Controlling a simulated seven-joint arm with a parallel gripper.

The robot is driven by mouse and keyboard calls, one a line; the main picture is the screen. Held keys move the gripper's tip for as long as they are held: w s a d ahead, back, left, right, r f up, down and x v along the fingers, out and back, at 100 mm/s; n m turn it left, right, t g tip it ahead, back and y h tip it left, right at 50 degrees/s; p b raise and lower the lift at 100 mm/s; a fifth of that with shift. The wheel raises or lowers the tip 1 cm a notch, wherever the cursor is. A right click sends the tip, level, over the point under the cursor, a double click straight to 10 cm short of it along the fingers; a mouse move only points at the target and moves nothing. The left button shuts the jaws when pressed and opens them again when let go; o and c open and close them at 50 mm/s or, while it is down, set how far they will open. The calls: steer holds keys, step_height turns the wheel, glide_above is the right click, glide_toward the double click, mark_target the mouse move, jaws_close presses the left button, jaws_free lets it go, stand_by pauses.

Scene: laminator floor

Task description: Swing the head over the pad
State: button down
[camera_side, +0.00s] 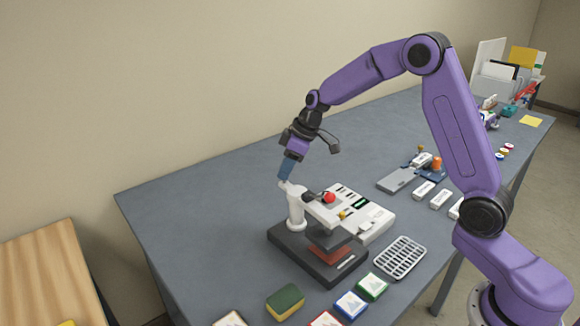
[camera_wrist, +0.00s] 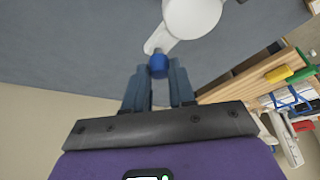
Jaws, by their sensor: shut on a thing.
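The device has a dark base (camera_side: 290,248), a white post (camera_side: 296,210) and a pale head arm (camera_side: 328,214) reaching toward the lower right. A red pad (camera_side: 318,256) lies on the base, partly hidden under the head. The head appears over at least part of the pad; exact alignment cannot be told. My gripper (camera_side: 285,174) is at the post's top, behind the head. In the wrist view, my gripper (camera_wrist: 158,78) is shut on a blue knob (camera_wrist: 158,62) at the end of a short white lever (camera_wrist: 163,40) from the post.
A white slotted unit (camera_side: 374,222) stands right behind the head, with a wire rack (camera_side: 401,257) beside it. A sponge (camera_side: 286,301) and several framed tiles (camera_side: 351,304) lie at the front. Grey blocks (camera_side: 397,180) lie farther right. The table's left rear is clear.

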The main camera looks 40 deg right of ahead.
steer(key=shift+a+n, duration=0.25)
steer(key=shift+n, duration=0.25)
steer(key=shift+g, duration=0.3)
steer(key=c, duration=1)
jaws_free()
steer(key=shift+d+r, duration=0.15)
steer(key=shift+r, duration=0.25)
steer(key=v, duration=1.6)
steer(key=shift+s+d+r, duration=0.2)
steer(key=shift+s, duration=0.05)
